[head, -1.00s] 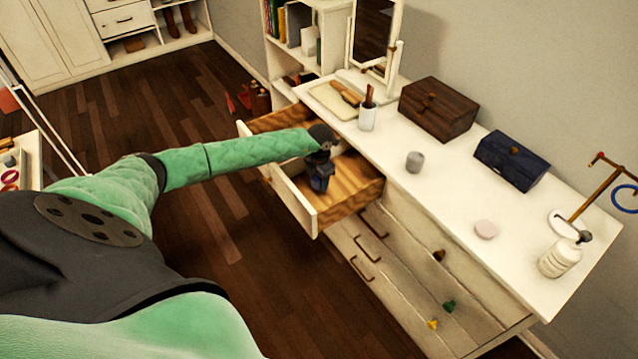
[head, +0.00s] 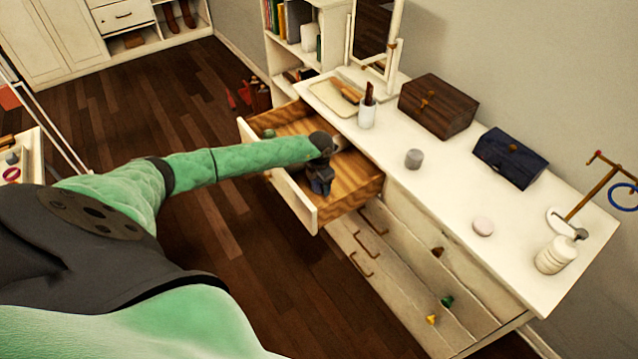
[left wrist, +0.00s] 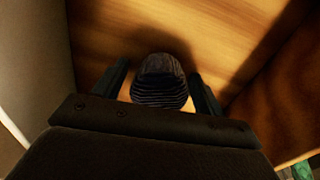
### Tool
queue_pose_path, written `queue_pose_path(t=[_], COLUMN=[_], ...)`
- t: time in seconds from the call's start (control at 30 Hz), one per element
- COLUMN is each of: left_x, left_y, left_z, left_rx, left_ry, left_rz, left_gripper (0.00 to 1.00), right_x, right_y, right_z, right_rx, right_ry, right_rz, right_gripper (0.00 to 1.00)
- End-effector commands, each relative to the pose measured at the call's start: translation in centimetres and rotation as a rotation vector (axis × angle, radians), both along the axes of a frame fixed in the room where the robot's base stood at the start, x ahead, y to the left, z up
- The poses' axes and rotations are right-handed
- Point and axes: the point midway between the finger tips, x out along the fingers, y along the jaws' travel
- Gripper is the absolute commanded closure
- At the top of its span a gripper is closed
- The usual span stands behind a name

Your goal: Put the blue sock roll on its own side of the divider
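A dark blue-grey striped sock roll (left wrist: 160,82) is in the left wrist view, between the two fingers of my left gripper (left wrist: 160,75). A narrow gap shows on each side of it, so the gripper looks open around the roll. In the head view my left gripper (head: 320,183) points down inside the open top drawer (head: 352,190), and the roll cannot be made out there. A small grey-green roll (head: 268,133) lies in the drawer's far left part. The divider is not clearly visible; my arm covers the middle of the drawer. My right gripper is out of view.
The drawer's pale front panel (head: 292,203) and side walls stand close around the gripper. On the dresser top (head: 455,205) are a cup with brushes (head: 367,114), a grey jar (head: 414,158), a wooden box (head: 437,106) and a blue box (head: 511,158).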

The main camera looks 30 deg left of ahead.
Motion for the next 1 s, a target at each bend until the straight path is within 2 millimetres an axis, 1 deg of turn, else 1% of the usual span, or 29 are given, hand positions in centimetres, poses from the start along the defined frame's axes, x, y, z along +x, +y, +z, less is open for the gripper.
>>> queue_pose_path(t=[0.27, 0.4, 0.43, 0.5, 0.53, 0.57, 0.6, 0.63, 0.87, 1.0], left_x=[0.0, 0.0, 0.0, 0.1, 0.1, 0.1, 0.0, 0.0, 0.0, -0.1], left_y=[0.0, 0.0, 0.0, 0.0, 0.1, 0.1, 0.1, 0.0, -0.1, -0.1], left_z=[0.1, 0.4, 0.4, 0.9, 1.3, 1.6, 2.1, 2.5, 5.6, 7.4], left_rx=[0.0, 0.0, 0.0, -0.001, 0.0, 0.0, 0.0, 0.0, 0.0, 0.001], left_ry=[0.0, 0.0, -0.001, -0.002, -0.003, -0.002, -0.002, -0.003, -0.003, -0.001], left_rz=[0.0, 0.0, 0.0, 0.001, 0.001, 0.0, 0.0, -0.001, -0.001, -0.001], left_gripper=[0.29, 0.29, 0.29, 0.29, 0.29, 0.29, 0.29, 0.29, 0.29, 0.29], right_x=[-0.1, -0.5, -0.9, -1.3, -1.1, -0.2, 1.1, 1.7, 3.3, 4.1], right_y=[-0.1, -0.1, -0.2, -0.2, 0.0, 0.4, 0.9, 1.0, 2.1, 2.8], right_z=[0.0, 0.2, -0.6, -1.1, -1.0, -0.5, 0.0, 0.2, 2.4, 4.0], right_rx=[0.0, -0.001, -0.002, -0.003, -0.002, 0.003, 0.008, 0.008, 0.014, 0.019], right_ry=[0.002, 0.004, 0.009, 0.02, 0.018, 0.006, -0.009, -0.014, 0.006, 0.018], right_rz=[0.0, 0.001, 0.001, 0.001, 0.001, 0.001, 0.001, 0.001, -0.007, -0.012], right_gripper=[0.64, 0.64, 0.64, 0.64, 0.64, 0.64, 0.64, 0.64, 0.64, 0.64])
